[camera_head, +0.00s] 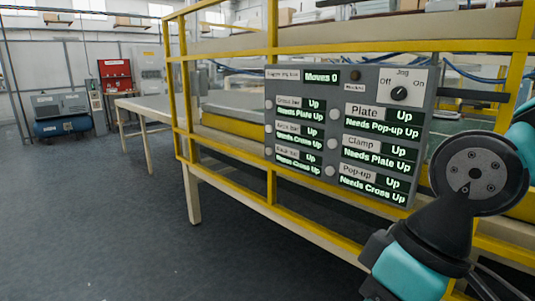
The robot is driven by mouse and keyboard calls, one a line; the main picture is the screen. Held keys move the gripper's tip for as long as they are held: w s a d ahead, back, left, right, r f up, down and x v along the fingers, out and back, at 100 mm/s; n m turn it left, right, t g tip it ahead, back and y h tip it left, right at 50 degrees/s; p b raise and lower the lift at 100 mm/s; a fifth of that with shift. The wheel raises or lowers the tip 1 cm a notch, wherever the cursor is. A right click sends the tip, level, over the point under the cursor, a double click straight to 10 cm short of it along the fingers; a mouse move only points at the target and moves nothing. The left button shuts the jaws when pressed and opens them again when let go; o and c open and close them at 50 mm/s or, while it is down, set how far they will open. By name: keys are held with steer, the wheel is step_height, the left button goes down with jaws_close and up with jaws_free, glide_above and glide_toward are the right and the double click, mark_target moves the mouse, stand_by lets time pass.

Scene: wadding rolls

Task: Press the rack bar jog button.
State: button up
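A grey control panel (352,192) hangs on the yellow frame, right of the middle. Its left column has three small round pale buttons, each beside a label and a green display. The lowest left label seems to read rack bar, but it is blurred; its button (268,151) sits at the panel's left edge. That row's display (312,156) reads Up, with what looks like "Needs Cross Up" below. The top display (321,77) reads Moves 0. The jog knob (399,93) at top right has Off and On marks. My arm is at the right; my gripper is not in view.
The yellow frame (272,40) and its cream lower rail (300,233) surround the panel. A long table (140,103), a blue compressor (62,127) and a red cabinet (115,78) stand at the back left. The grey floor (120,220) at left is clear.

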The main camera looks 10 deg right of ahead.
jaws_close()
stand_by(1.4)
